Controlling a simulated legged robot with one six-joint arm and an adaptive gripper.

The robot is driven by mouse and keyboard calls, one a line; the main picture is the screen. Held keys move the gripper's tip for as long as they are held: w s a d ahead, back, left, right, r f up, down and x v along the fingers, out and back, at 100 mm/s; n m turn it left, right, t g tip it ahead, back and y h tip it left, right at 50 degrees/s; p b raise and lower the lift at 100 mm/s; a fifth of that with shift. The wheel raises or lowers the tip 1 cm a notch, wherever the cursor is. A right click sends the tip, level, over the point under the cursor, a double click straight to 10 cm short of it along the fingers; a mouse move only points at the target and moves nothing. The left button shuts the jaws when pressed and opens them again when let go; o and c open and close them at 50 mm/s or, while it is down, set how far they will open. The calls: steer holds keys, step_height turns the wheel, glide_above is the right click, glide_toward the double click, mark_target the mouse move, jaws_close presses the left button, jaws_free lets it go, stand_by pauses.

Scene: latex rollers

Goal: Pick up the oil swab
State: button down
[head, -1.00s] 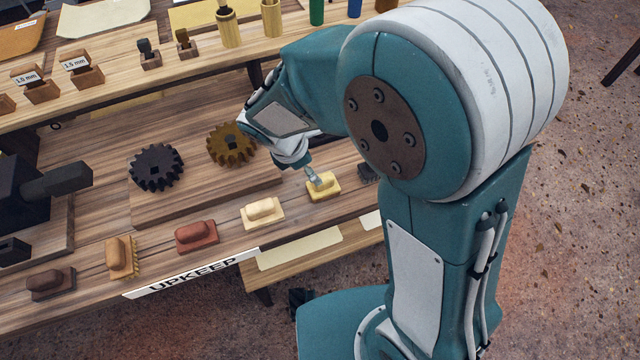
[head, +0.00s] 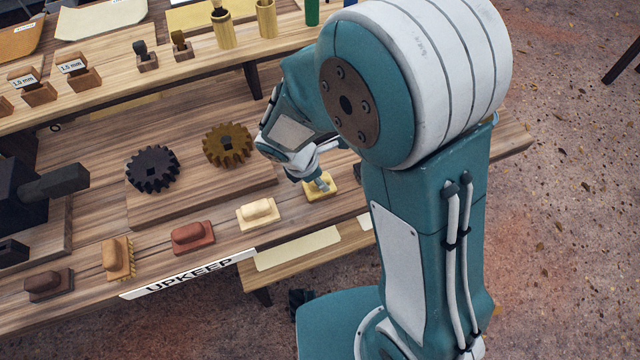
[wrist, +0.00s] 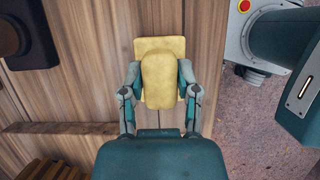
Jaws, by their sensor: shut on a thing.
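The oil swab, which I take to be the yellow block with a raised rounded grip on a flat base (head: 325,193), sits at the right of the tool row on the wooden bench. In the wrist view the yellow swab (wrist: 161,80) is centred between my two fingers. My gripper (head: 318,182) reaches down over it and is shut on the raised grip, one finger at each side. The base appears to rest on the bench; I cannot see any clear gap beneath. My wrist and fingers partly hide the swab in the head view.
A cream block (head: 258,213), a red block (head: 193,237), a tan brush (head: 118,259) and a dark brown brush (head: 48,284) line up to the left. A brass gear (head: 228,145) and a dark gear (head: 152,169) lie behind. An UPKEEP sign (head: 188,274) edges the front.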

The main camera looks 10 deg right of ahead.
steer(key=shift+s+a, duration=0.1)
steer(key=shift+a, duration=0.1)
steer(key=shift+a+r, duration=0.1)
steer(key=shift+r, duration=0.3)
step_height(320, 180, up, 3)
steer(key=shift+a+f, duration=0.1)
steer(key=shift+a, duration=0.05)
steer(key=s+a+r, duration=0.9)
steer(key=s, duration=0.1)
steer(key=shift+a+r, duration=0.15)
steer(key=shift+r, duration=0.05)
steer(key=c, duration=0.9)
jaws_free()
steer(key=shift+c, duration=0.2)
steer(key=c, duration=0.4)
steer(key=shift+w, duration=0.15)
